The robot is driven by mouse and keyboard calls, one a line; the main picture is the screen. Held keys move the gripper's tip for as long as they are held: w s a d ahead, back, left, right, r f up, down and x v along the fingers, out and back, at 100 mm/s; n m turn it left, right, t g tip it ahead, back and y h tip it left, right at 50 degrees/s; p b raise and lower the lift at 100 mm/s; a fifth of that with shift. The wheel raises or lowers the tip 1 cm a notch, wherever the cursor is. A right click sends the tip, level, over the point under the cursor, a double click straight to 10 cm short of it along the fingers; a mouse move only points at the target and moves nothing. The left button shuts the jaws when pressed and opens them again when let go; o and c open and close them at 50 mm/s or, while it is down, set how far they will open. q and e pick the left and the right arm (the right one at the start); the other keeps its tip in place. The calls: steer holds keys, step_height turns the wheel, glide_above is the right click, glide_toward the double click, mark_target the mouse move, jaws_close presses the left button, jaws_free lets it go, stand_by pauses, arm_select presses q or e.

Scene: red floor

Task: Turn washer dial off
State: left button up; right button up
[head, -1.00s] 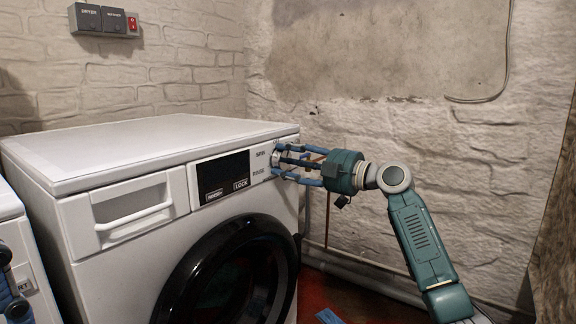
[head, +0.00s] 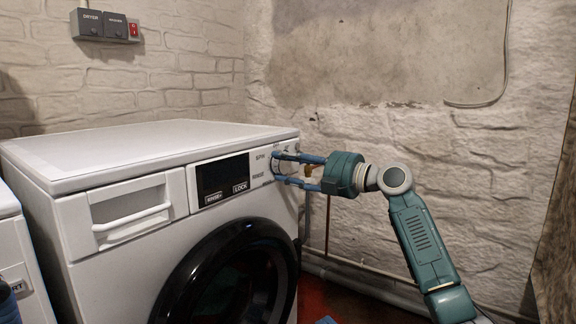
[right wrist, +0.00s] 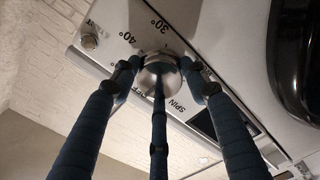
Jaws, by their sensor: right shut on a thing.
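The white washer (head: 130,137) stands at the left with its dark round door in front. Its silver dial (right wrist: 160,78) is at the right end of the control panel, next to printed SPIN and RINSE labels. My right gripper (head: 277,168) comes in from the right with its blue fingers around the dial, shut on it. In the right wrist view the fingers surround the dial, and 30° and 40° marks show on the panel beside it.
A wall box (head: 104,25) labelled DRYER, with a red switch, hangs at the upper left. Another white appliance (head: 15,262) stands at the left edge. Pipes (head: 365,282) run low along the rough white wall. Red floor shows at the bottom.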

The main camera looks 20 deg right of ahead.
steer(key=shift+w+d+f, duration=0.1)
steer(key=shift+w+d, duration=0.1)
steer(key=shift+d, duration=0.2)
steer(key=o, duration=1.2)
steer(key=shift+w+f, duration=0.15)
steer(key=shift+f, duration=0.05)
steer(key=shift+c, duration=0.2)
steer(key=shift+r, duration=0.15)
steer(key=shift+a, duration=0.1)
steer(key=v, duration=1.2)
